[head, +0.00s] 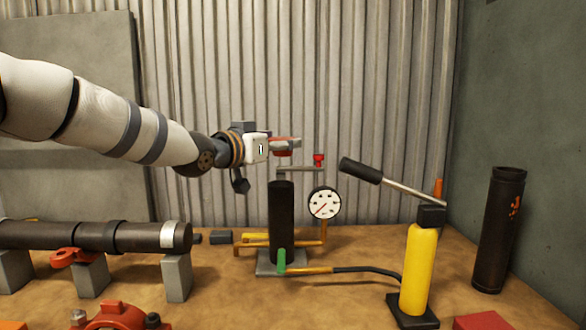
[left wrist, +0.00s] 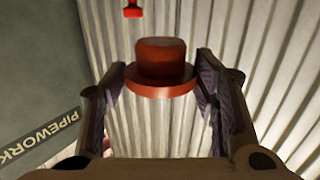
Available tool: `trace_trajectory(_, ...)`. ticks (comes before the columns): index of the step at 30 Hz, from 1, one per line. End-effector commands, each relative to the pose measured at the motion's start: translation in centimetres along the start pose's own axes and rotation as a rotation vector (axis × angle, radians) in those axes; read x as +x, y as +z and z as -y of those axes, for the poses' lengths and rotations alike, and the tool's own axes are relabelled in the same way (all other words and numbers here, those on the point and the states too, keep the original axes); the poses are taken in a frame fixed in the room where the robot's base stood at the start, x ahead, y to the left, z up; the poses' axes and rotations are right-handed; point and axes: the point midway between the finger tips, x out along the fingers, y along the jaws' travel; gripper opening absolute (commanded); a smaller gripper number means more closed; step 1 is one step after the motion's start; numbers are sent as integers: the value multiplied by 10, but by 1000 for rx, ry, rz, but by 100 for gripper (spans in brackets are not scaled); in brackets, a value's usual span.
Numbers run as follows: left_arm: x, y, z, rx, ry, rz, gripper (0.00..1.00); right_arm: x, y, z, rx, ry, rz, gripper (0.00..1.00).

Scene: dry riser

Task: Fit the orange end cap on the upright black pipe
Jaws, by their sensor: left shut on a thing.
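The orange-red end cap (left wrist: 160,83), a short round top with a wider brim, sits between the two fingers of my left gripper (left wrist: 160,78) in the left wrist view. My left gripper (head: 284,145) is shut on it; in the head view the cap (head: 283,146) is small and partly covered by the fingers. An upright black pipe (head: 282,222) stands on a grey base plate (head: 263,268) at the centre. The gripper and cap are above the pipe's top, apart from it. My right gripper is not in view.
A yellow hand pump (head: 417,265) with a long black-gripped lever (head: 362,171) is to the right. Another black pipe (head: 498,235) stands far right. A horizontal pipe (head: 85,236) lies on blocks left.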

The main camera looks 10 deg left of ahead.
Motion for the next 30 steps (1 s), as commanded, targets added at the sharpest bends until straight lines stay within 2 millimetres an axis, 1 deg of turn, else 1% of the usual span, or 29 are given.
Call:
trace_trajectory(1,0,-4,3,0,-4,-3,19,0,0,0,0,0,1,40)
trace_trajectory(3,0,-5,4,1,-7,-2,19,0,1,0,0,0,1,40)
trace_trajectory(11,-1,-4,3,-1,-8,-2,19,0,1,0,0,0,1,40)
trace_trajectory(14,0,3,3,0,-7,0,19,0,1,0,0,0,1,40)
trace_trajectory(24,2,42,4,0,-7,0,19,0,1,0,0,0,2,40)
trace_trajectory(27,2,49,4,-1,-7,0,19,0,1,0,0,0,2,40)
trace_trajectory(30,2,53,4,0,-7,-1,19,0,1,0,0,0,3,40)
